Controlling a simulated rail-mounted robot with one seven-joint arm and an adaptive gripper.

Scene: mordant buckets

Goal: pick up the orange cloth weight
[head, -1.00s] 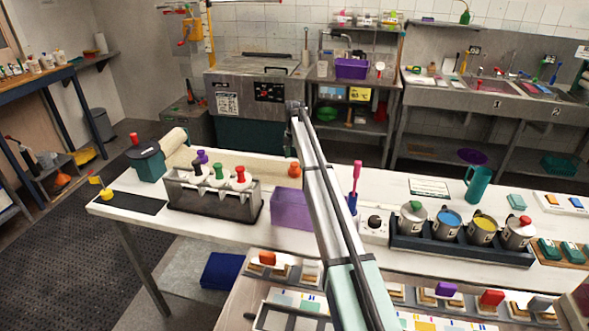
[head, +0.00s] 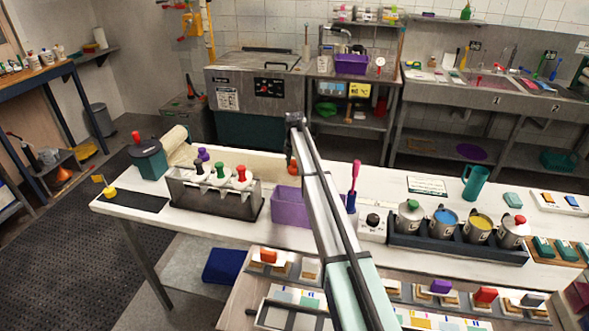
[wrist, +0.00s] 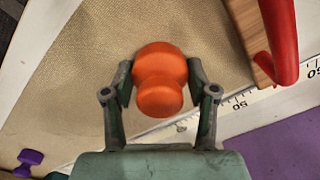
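The orange cloth weight (wrist: 160,78), a rounded knob over a wider body, shows in the middle of the wrist view over the beige cloth (wrist: 90,65). My gripper (wrist: 160,82) has one finger on each side of it. The fingertips lie very close to its sides; I cannot tell whether they press on it. In the head view the orange weight (head: 292,169) is partly hidden by my gripper and arm, on the white table (head: 345,182) behind the purple bin (head: 288,207).
A red-handled thing with a wooden part (wrist: 262,40) is close to my right finger in the wrist view. A ruler strip (wrist: 240,103) runs along the cloth. A purple weight (wrist: 28,162) lies lower left.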

